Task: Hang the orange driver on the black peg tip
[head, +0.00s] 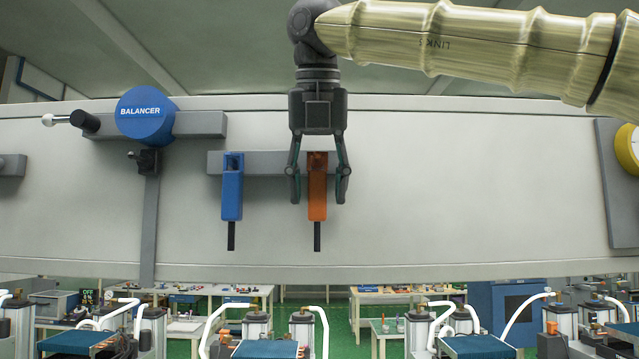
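The orange driver (317,207) hangs upright on a grey wall bar (267,163), its dark shaft pointing down. My gripper (318,196) reaches down over it, with one finger on each side of the orange body. Gaps show between the fingers and the driver, so the gripper looks open. Whether it lies at the driver's depth I cannot tell. At the far left, a black peg (84,121) with a pale knob at its end sticks out leftward beside the blue BALANCER disc (146,112). Which part is the black peg tip is not clear.
A blue driver (231,195) hangs on the same bar, left of the orange one. A black clamp (146,161) sits on a grey vertical post below the disc. A yellow round part (627,150) is at the right edge. The wall panel between is bare.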

